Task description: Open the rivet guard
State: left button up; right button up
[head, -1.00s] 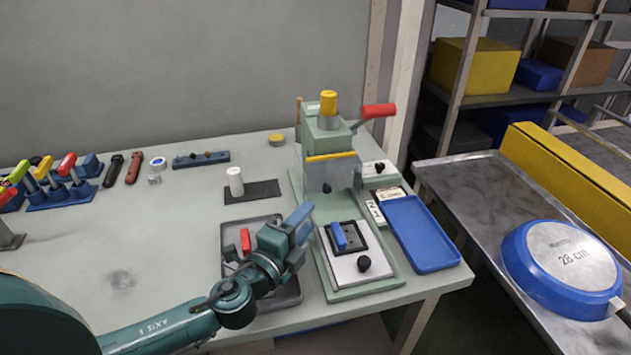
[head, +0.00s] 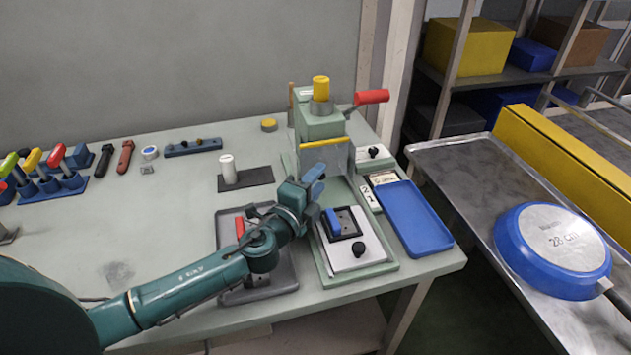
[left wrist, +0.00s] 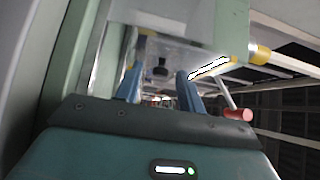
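The rivet guard is a clear panel (head: 340,160) with a yellow bar (head: 325,143) along its top, on the front of the green rivet press (head: 318,124). It hangs down and looks closed. My left gripper (head: 316,182) is just in front of the guard's lower part and hides some of it. In the left wrist view the blue fingers (left wrist: 160,92) are apart, with nothing between their tips. A black knob (left wrist: 161,68) on the panel shows beyond them, in the gap. I cannot tell whether they touch it. My right gripper is not in view.
The red press lever (head: 371,97) sticks out at the right. Below the gripper is the fixture plate (head: 352,259) with a blue part (head: 333,222) and black knob. A grey tray (head: 282,284) and a blue tray (head: 418,220) flank it.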

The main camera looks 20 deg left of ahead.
pick_arm(q)
jog(key=shift+c, duration=0.6)
grip_shut()
